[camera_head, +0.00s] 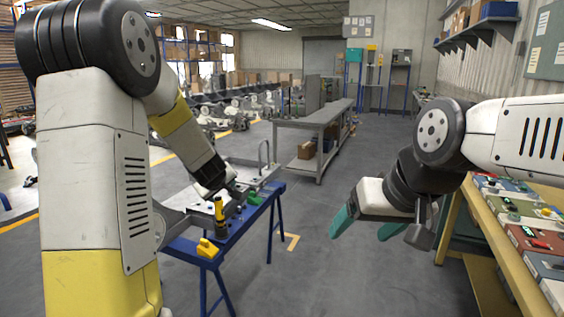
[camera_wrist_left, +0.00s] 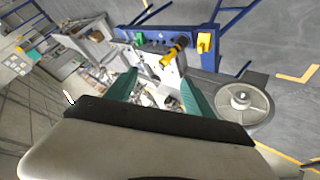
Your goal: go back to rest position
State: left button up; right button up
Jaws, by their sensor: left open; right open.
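My left gripper (camera_head: 238,190) is at the blue stand (camera_head: 262,206) in the head view, its green fingers partly hidden by the wrist. In the left wrist view its two green fingers (camera_wrist_left: 160,88) are spread apart, with no object clearly held between them. My right gripper (camera_head: 368,232) hangs over open floor in the right half of the head view. Its green fingers are apart and empty.
A yellow-and-black tool (camera_head: 219,215) stands upright on the blue stand, with a yellow block (camera_head: 207,248) near its front. A grey workbench (camera_head: 318,122) stands farther back. A yellow-edged table (camera_head: 503,262) with several coloured boxes is at right. Floor between is clear.

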pick_arm(q)
jog(key=s+d+r+m+g+h, duration=0.1)
jog(key=s+d+r+m+h, duration=0.15)
jog(key=s+r, duration=0.4)
jog(key=s+d+r+m+h, duration=0.2)
jog(key=s+d+r+m, duration=0.15)
jog(key=s, duration=0.55)
jog(key=s+a+m+g+y, duration=0.1)
jog(key=s+m+g, duration=0.1)
jog(key=s, duration=1.7)
jog(key=shift+a+f+m+g, duration=0.2)
jog(key=shift+m+g, duration=0.2)
jog(key=shift+m, duration=0.2)
jog(key=shift+w+y, duration=0.1)
jog(key=shift+y, duration=0.15)
